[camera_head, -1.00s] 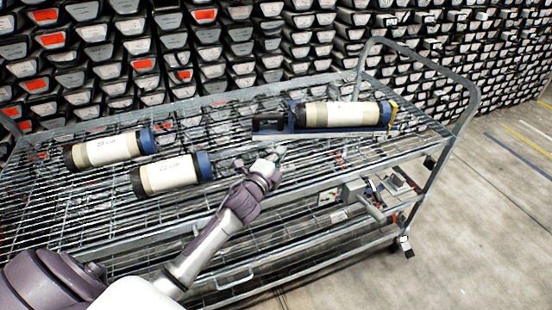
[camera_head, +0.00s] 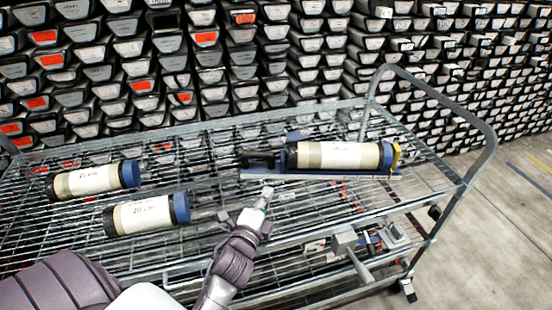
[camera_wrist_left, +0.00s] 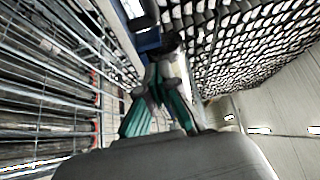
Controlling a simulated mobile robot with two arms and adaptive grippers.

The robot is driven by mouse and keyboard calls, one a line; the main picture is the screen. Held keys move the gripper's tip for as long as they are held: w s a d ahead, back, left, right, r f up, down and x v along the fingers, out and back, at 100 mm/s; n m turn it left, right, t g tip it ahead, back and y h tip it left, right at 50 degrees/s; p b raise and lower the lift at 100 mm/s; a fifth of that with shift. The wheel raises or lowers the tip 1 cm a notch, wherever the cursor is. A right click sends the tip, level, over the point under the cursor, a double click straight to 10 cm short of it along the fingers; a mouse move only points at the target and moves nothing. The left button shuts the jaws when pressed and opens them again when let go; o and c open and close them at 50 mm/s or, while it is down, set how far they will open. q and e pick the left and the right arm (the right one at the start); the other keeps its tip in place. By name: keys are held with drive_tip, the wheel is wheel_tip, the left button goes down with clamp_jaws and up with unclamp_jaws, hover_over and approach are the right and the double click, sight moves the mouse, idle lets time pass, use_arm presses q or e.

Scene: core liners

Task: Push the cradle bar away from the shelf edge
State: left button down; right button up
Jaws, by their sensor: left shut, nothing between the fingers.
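The cradle (camera_head: 292,157) lies on the wire top shelf of the cart, right of the middle, with blue ends and a black handle-like part at its left. Its pale cradle bar (camera_head: 320,177) runs along the side facing me. A cream core liner with dark and blue ends (camera_head: 340,155) rests in the cradle. My left gripper (camera_head: 267,190) is shut and empty, its tips just in front of the bar's left part; I cannot tell if they touch. In the left wrist view the shut fingers (camera_wrist_left: 158,75) point at a blue part of the cradle (camera_wrist_left: 149,40). My right gripper is not in view.
Two more cream core liners (camera_head: 93,180) (camera_head: 147,214) lie on the shelf at the left. A raised tubular cart handle (camera_head: 470,125) stands at the right end. Small tools (camera_head: 355,243) lie on the lower shelf. Racks of stacked trays (camera_head: 200,60) fill the back.

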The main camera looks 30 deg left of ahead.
sight(261, 163)
use_arm(q)
drive_tip(key=x, duration=0.5)
drive_tip(key=shift+a+r+p, duration=0.1)
drive_tip(key=shift+r+p, duration=0.15)
drive_tip(key=shift+p, duration=0.1)
drive_tip(key=x, duration=0.3)
drive_tip(key=shift+w+f, duration=0.15)
drive_tip(key=shift+w, duration=0.1)
drive_tip(key=w+a, duration=0.1)
drive_tip(key=a+p, duration=0.1)
drive_tip(key=shift+w+a, duration=0.35)
drive_tip(key=shift+a, duration=0.05)
drive_tip(key=shift+w+a, duration=0.2)
drive_tip(key=shift+a, duration=0.15)
drive_tip(key=w+a, duration=0.1)
drive_tip(key=a, duration=0.1)
drive_tip(key=w+a+b, duration=0.1)
drive_tip(key=a, duration=0.1)
drive_tip(key=w+a, duration=0.2)
drive_tip(key=shift+a+f, duration=0.1)
drive_tip(key=shift+a, duration=0.05)
drive_tip(key=shift+s, duration=0.1)
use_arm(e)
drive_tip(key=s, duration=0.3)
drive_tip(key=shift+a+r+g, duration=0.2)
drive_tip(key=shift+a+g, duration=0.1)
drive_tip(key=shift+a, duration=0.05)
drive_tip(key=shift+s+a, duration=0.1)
